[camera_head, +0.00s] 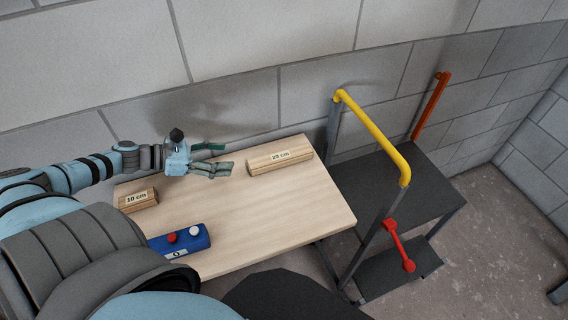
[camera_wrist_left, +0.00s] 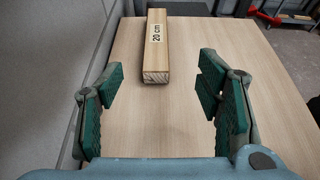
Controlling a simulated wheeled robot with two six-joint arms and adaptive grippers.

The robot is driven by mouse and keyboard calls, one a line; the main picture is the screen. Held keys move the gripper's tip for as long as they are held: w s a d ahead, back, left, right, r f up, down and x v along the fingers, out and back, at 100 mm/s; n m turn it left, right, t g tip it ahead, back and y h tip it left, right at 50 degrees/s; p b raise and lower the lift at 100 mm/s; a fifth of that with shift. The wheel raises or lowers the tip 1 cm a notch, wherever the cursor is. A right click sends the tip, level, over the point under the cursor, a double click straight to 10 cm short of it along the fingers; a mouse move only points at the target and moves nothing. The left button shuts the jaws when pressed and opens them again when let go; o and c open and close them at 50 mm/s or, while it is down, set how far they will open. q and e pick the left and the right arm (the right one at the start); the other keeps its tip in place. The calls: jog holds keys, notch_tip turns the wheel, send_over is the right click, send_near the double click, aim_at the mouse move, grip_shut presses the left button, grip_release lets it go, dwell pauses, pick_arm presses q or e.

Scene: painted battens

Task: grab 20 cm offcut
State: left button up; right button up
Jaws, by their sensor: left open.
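The 20 cm offcut (camera_head: 280,160) is a pale wooden batten with a white label, lying near the back edge of the wooden table (camera_head: 290,215). In the left wrist view the offcut (camera_wrist_left: 156,48) lies ahead of the fingers, its near end facing me and its label reading 20 cm. My left gripper (camera_head: 215,159) is open and empty, to the left of the offcut and apart from it. Its green-padded fingers (camera_wrist_left: 160,80) stand wide on both sides in the wrist view. My right gripper is not in view.
A 10 cm offcut (camera_head: 138,199) lies at the table's left. A blue box (camera_head: 195,239) with red and white knobs is near the front-left. Right of the table stands a dark step unit (camera_head: 405,185) with a yellow rail (camera_head: 372,133). A block wall runs behind.

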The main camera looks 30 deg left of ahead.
pick_arm(q)
notch_tip(320, 180, down, 3)
jog(key=shift+w+r+b, duration=0.1)
jog(key=shift+b, duration=0.75)
jog(key=b, duration=0.5)
send_near(270, 158)
jog(key=shift+d+f, duration=0.25)
jog(key=shift+f, duration=0.25)
jog(key=shift+d+f, duration=0.25)
jog(key=shift+f, duration=0.25)
jog(key=x, duration=0.2)
jog(key=r+x, duration=0.1)
jog(key=x, duration=0.2)
jog(key=w+b+x, duration=0.1)
jog(key=x, duration=0.1)
jog(key=shift+w+d+r, duration=0.15)
jog(key=shift+w, duration=0.15)
jog(key=shift+w+d, duration=0.15)
jog(key=shift+w, duration=0.05)
jog(key=shift+s, duration=0.1)
jog(key=c, duration=1.3)
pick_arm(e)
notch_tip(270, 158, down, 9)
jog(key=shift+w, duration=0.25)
